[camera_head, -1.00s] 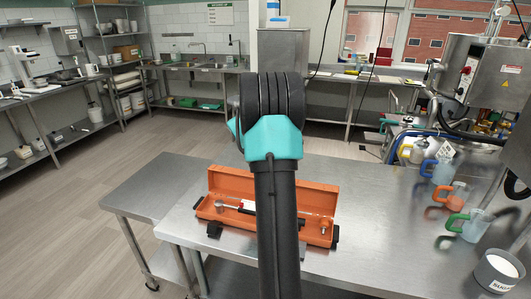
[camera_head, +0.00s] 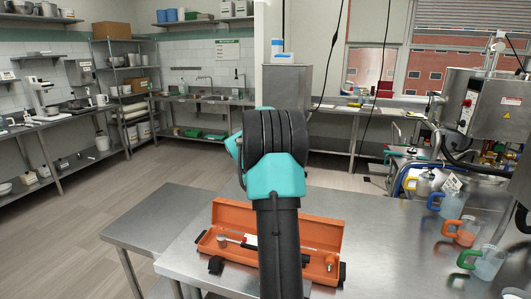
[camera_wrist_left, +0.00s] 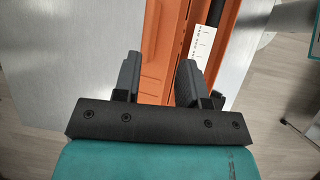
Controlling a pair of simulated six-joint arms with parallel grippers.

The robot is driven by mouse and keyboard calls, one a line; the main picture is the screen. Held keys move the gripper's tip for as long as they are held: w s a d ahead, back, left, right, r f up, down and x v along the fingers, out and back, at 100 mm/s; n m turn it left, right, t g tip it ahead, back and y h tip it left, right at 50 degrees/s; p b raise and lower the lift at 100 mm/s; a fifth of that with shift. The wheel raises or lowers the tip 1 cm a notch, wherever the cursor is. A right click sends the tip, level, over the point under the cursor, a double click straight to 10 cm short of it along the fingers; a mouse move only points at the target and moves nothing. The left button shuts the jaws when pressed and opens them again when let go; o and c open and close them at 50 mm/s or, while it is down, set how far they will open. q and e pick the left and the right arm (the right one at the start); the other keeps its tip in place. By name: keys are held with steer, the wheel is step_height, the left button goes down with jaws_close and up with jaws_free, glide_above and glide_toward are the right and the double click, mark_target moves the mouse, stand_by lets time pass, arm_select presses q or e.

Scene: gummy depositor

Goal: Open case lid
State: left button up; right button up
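The orange case (camera_head: 213,243) lies on the steel table with its lid (camera_head: 232,213) standing up at the back. A tool with a white label (camera_head: 250,240) lies in it. One of my arms covers the middle of the case in the head view and hides the gripper. In the left wrist view my left gripper (camera_wrist_left: 158,78) is open, its two fingers apart. Orange case parts (camera_wrist_left: 154,50) show between and beyond the fingers, with a dark rod and white label to the right. I see no contact clearly. My right gripper is not in view.
Jugs with blue (camera_head: 450,203), orange (camera_head: 461,229) and green handles (camera_head: 484,262) stand on the right of the table, near a metal machine (camera_head: 486,105). Bare steel table lies between the case and jugs. A lower side table (camera_head: 150,215) adjoins at left.

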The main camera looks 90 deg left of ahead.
arm_select(q)
steer(key=a+v, duration=0.2)
steer(key=v, duration=1.2)
steer(key=shift+w+a+r, duration=0.15)
steer(key=shift+w+a, duration=0.2)
steer(key=shift+w, duration=0.05)
stand_by(1.0)
stand_by(0.4)
steer(key=v, duration=0.7)
steer(key=shift+r, duration=0.25)
steer(key=shift+s+a, duration=0.1)
stand_by(0.3)
